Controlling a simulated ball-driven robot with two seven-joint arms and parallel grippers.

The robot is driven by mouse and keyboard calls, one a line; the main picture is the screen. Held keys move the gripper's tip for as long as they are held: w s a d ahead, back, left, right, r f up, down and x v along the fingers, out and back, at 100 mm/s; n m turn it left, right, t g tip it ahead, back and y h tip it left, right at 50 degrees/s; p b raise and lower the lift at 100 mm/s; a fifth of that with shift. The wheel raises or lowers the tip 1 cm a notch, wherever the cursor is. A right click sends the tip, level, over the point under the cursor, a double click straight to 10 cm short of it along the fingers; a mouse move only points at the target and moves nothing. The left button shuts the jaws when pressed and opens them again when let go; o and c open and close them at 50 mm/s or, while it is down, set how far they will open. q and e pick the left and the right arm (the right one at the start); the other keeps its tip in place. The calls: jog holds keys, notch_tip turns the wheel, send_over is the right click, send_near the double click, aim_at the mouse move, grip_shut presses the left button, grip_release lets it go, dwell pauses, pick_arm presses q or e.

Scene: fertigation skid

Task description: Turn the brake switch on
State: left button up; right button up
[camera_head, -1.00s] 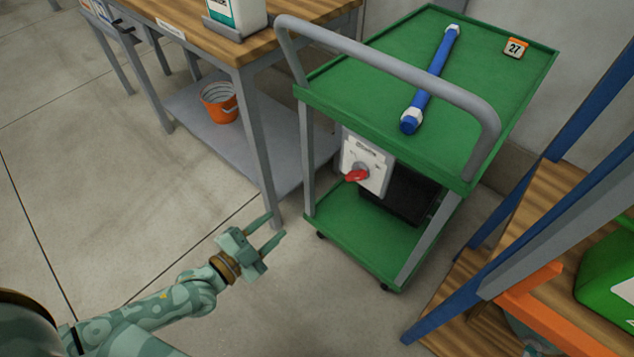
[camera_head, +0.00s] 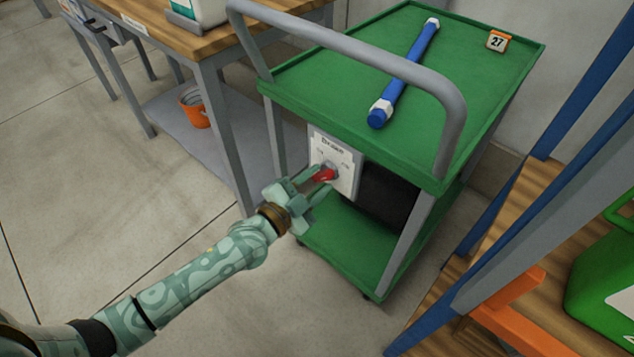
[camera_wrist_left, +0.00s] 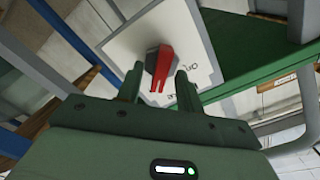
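The brake switch is a red rotary handle (camera_head: 324,174) on a white panel (camera_head: 345,183) labelled "Brake", mounted under the green cart's top. In the left wrist view the red handle (camera_wrist_left: 162,69) sits on a dark hub, with the white panel (camera_wrist_left: 203,75) behind it. My left gripper (camera_head: 314,183) is at the panel, its fingers apart on either side of the handle. In the left wrist view the left gripper's fingers (camera_wrist_left: 158,84) flank the handle, with gaps visible on both sides. My right gripper is not in view.
The green cart (camera_head: 345,245) has a grey push handle (camera_head: 350,50) above the panel. A blue tube (camera_head: 405,75) and an orange "27" block (camera_head: 497,41) lie on its top. A wooden workbench (camera_head: 215,40) stands left; a blue-framed shelf (camera_head: 540,190) stands right.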

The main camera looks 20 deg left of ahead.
pick_arm(q)
grip_shut()
